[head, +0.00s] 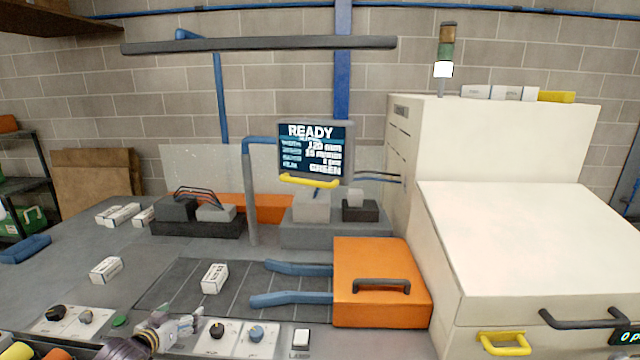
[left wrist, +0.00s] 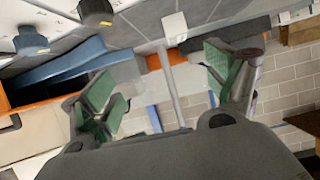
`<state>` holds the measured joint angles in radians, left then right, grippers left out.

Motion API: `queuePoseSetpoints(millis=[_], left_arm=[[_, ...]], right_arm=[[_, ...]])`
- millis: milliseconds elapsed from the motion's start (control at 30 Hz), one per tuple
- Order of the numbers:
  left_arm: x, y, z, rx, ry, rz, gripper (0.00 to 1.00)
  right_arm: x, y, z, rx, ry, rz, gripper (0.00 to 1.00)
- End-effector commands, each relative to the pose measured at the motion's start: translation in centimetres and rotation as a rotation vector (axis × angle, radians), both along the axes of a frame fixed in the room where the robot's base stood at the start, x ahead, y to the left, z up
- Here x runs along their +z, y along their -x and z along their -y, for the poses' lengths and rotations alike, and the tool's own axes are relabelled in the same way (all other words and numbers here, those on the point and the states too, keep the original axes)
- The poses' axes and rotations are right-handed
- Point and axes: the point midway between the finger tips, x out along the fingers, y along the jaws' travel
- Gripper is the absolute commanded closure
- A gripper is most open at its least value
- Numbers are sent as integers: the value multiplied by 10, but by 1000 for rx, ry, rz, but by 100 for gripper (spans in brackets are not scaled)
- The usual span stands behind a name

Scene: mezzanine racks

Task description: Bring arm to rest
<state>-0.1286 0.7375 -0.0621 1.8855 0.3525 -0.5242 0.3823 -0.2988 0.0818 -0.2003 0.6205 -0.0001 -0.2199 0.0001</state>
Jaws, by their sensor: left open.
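My left gripper (head: 178,326) is low in the head view, left of centre, above the front edge of the work table between the knob panels. In the left wrist view its two green-padded fingers (left wrist: 160,82) stand wide apart with nothing between them. My left arm comes in from the bottom left of the head view. My right gripper and arm are not in view.
A white box (head: 214,278) lies on the grey conveyor (head: 180,290) near the gripper. Another box (head: 106,270) lies to its left. Knob panels (head: 238,338) line the front edge. Blue guide rails lead to an orange hood (head: 380,270); a white machine (head: 530,230) stands right.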

Motion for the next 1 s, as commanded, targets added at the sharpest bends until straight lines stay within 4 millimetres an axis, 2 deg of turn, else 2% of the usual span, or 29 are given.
queuePoseSetpoints(millis=[267, 500, 733, 1000], left_arm=[[-41, 43, 47, -19, -25, -138, 13], [-73, 103, 96, -40, -61, -308, 13], [-87, 164, 132, -55, -90, -465, 13], [-88, 233, 160, -67, -107, -642, 13]], right_arm=[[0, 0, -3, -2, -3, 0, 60], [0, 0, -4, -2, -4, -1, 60], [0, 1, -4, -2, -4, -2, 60], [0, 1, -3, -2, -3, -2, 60]])
